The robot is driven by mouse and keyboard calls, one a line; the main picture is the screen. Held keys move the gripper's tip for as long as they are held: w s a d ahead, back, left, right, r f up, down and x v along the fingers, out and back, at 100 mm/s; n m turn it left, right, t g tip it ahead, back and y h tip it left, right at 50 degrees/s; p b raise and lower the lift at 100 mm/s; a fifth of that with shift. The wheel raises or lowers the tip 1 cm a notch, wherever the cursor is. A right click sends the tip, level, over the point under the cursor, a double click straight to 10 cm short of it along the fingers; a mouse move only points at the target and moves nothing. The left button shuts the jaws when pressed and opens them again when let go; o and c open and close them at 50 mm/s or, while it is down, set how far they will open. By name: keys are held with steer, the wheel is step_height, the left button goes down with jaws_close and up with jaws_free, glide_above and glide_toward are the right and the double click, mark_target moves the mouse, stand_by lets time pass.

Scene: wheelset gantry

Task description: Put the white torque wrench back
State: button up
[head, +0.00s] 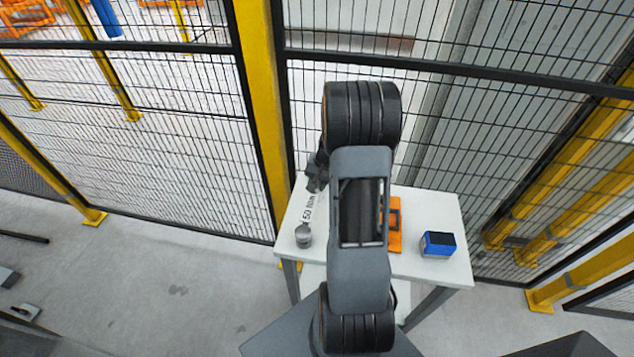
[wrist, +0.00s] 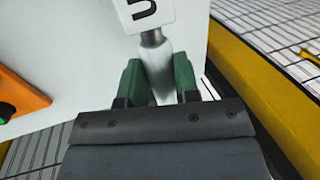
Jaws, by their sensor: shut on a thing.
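The white torque wrench (head: 309,208) is at the left side of the white table, with dark lettering that reads about "50 Nm" and a round grey end (head: 303,236) toward the front. My gripper (head: 316,180) is at its far end, partly hidden by my arm. In the wrist view my gripper (wrist: 158,78) has its green fingers closed on both sides of the wrench's white handle (wrist: 160,72). Beyond the fingers are a short metal neck and a white part with a black "5". I cannot tell whether the wrench touches the table.
The white table (head: 432,208) also bears an orange object (head: 395,232), partly hidden behind my arm, and a blue box (head: 438,244) with a dark top at the right. A yellow post (head: 261,90) and black mesh fence stand close behind the table.

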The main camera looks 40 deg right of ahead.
steer(key=shift+f, duration=0.15)
steer(key=o, duration=1.1)
steer(key=b+v, duration=0.1)
steer(key=v, duration=1.3)
steer(key=s+a+r+n, duration=0.1)
steer(key=s+a+n, duration=0.2)
steer(key=a, duration=0.4)
steer(key=s+a+r+n+t+h, duration=0.1)
steer(key=s+a+n, duration=0.2)
steer(key=a, duration=0.5)
steer(key=s+a+r+n+t+h, duration=0.1)
steer(key=s+a+r+n, duration=0.1)
steer(key=a, duration=0.6)
steer(key=shift+s+a+r+n, duration=0.15)
steer(key=shift+s+n, duration=0.65)
steer(key=shift+s, duration=0.45)
